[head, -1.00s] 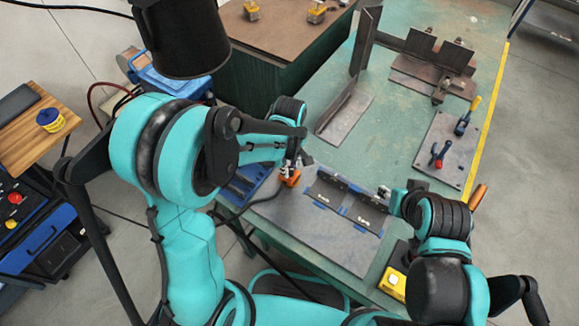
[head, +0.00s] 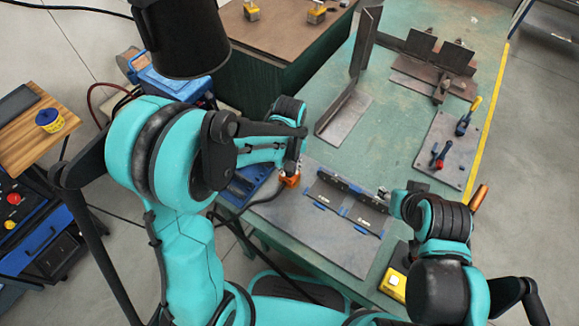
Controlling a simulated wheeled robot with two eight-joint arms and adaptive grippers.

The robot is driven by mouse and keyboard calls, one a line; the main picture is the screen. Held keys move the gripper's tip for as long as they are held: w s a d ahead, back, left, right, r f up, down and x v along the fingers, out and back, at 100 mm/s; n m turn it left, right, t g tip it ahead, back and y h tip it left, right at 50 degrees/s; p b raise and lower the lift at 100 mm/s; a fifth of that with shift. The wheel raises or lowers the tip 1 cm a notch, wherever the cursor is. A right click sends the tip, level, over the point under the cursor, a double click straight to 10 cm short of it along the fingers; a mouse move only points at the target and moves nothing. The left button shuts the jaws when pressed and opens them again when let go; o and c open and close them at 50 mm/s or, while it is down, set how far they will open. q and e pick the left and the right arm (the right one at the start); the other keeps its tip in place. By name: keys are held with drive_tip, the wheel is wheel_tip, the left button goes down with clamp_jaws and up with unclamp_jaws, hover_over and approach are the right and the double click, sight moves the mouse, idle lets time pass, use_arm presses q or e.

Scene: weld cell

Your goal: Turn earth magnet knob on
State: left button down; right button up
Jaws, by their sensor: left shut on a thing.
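The earth magnet (head: 289,181) is a small orange block on the left end of the grey plate (head: 345,250), near the table edge. A dark cable runs from it off to the left. My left gripper (head: 291,168) points down onto the top of the magnet and is shut on its knob, which the fingers hide. I cannot tell which way the knob is turned. My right gripper (head: 384,194) is at the right end of the dark angle piece (head: 345,195); its fingers are too small to read.
Blue clamps or tabs hold the dark angle piece on the plate. A yellow box (head: 393,283) sits at the front right. Toggle clamps stand on a plate (head: 447,150) at the right. Steel brackets (head: 436,65) stand at the back. The middle green tabletop (head: 385,130) is clear.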

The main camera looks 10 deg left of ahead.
idle(0.4)
use_arm(q)
drive_tip(key=c, duration=1.3)
unclamp_jaws()
wheel_tip(320, 180, up, 12)
drive_tip(key=shift+a, duration=0.1)
